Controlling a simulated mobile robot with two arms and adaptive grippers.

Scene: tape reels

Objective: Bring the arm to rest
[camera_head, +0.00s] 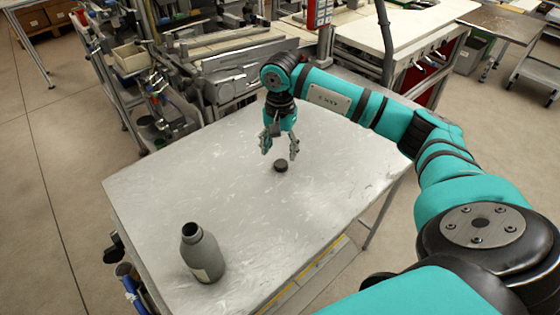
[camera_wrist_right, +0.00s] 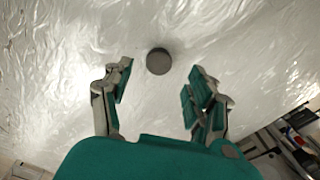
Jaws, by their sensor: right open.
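My right gripper (camera_head: 279,150) is open and empty above the metal table. In the right wrist view its two fingers (camera_wrist_right: 158,85) are spread wide apart. A small dark round cap (camera_head: 281,166) lies on the table just past the fingertips. In the right wrist view the cap (camera_wrist_right: 159,61) shows beyond the fingertips, roughly centred between them, and nothing is touching it. My right arm reaches in from the right over the table. My left gripper is not in view.
A grey bottle (camera_head: 202,252) with an open neck stands upright near the front left of the metal table (camera_head: 150,190). The rest of the tabletop is clear. Machinery (camera_head: 235,75) and a white workbench (camera_head: 400,30) stand behind the table.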

